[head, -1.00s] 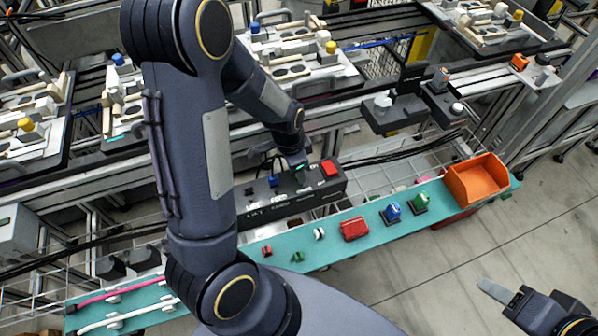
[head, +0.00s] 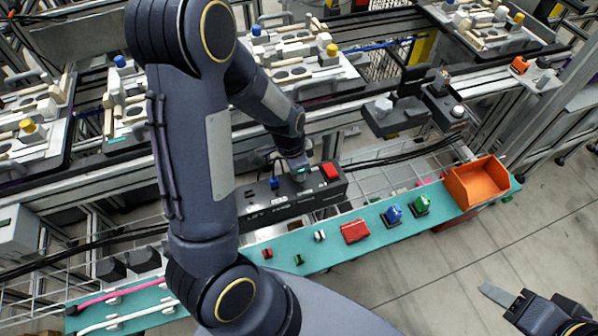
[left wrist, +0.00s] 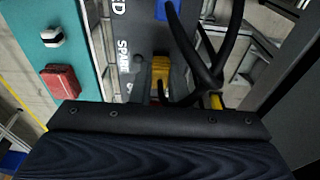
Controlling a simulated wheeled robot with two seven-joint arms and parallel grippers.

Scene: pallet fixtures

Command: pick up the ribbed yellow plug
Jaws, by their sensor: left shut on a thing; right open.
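The ribbed yellow plug (left wrist: 160,68) shows in the left wrist view, by the white SPARE lettering on the dark panel (left wrist: 126,45). In the head view my left gripper (head: 301,172) is over the right half of the same panel (head: 262,208), and the plug cannot be made out there. Whether the plug is still seated cannot be told. My right gripper (head: 503,294) is open and empty at the lower right, over the floor.
Black cables (left wrist: 207,75) loop beside the plug. A blue block (head: 273,183) and a red block (head: 330,170) flank my left gripper on the panel. A teal shelf (head: 335,250) in front carries small parts and an orange bin (head: 478,184).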

